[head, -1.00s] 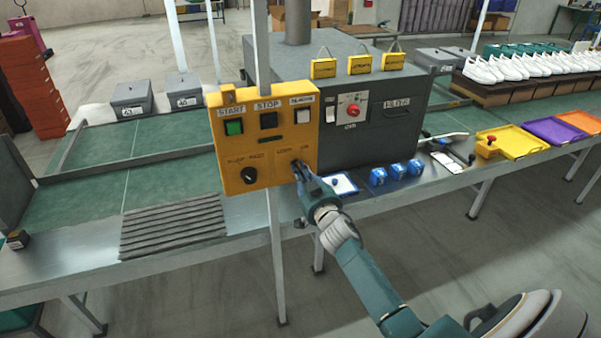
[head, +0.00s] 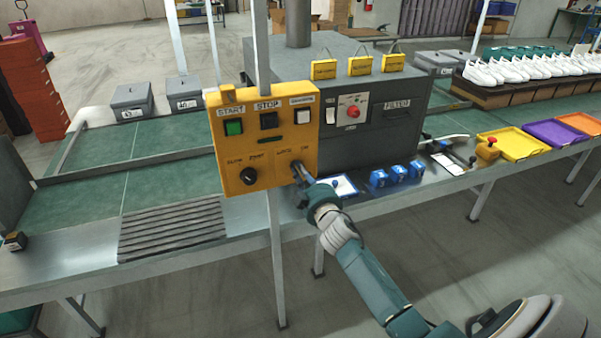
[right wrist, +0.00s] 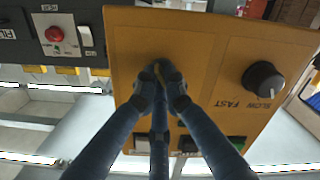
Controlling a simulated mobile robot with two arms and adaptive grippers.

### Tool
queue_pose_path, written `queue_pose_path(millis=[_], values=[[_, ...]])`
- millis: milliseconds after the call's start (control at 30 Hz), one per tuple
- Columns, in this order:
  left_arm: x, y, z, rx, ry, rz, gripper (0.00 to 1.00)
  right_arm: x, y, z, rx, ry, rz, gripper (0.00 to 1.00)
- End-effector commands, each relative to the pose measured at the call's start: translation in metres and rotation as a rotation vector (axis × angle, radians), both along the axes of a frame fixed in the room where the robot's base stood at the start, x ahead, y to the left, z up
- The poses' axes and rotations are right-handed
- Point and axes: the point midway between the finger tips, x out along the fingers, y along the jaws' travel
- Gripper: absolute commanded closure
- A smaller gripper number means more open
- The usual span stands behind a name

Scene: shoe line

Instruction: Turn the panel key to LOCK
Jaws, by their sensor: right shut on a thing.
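The yellow-orange control panel (head: 265,150) stands on a post in the middle of the head view. Its key switch sits at the lower right of the panel face, by the small LOCK and ON labels. My right gripper (head: 298,168) reaches the switch from the front and is shut on the key, with the fingertips close to the panel. In the right wrist view the panel (right wrist: 205,60) appears upside down and the closed fingers (right wrist: 158,72) cover the key, so its angle cannot be read. My left gripper is out of view.
A black SLOW/FAST knob (head: 249,175) sits left of the key switch. START (head: 234,128) and STOP (head: 268,121) buttons and a white switch (head: 302,116) are above. A grey machine (head: 375,120) stands behind. Blue items (head: 397,174) lie on the bench to the right.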

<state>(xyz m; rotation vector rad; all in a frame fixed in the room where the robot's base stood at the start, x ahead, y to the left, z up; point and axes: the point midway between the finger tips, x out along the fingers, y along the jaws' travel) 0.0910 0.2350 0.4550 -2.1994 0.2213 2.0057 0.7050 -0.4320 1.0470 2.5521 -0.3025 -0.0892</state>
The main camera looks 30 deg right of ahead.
Motion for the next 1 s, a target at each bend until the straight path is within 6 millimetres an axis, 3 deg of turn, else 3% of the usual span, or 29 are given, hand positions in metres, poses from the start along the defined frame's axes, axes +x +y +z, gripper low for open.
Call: queue_pose_path(millis=[633, 700, 767, 1000], values=[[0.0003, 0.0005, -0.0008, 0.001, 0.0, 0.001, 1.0, -0.0001, 0.0003, -0.0005, -0.052, 0.014, 0.0, 1.0], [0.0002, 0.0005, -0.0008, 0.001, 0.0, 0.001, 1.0, -0.0001, 0.0003, -0.0005, -0.052, 0.014, 0.0, 0.8], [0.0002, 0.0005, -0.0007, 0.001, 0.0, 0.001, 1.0, -0.0001, 0.0003, -0.0005, -0.052, 0.014, 0.0, 0.71], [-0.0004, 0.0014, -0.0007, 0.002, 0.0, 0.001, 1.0, -0.0001, 0.0002, -0.0002, -0.051, 0.012, 0.0, 0.71]])
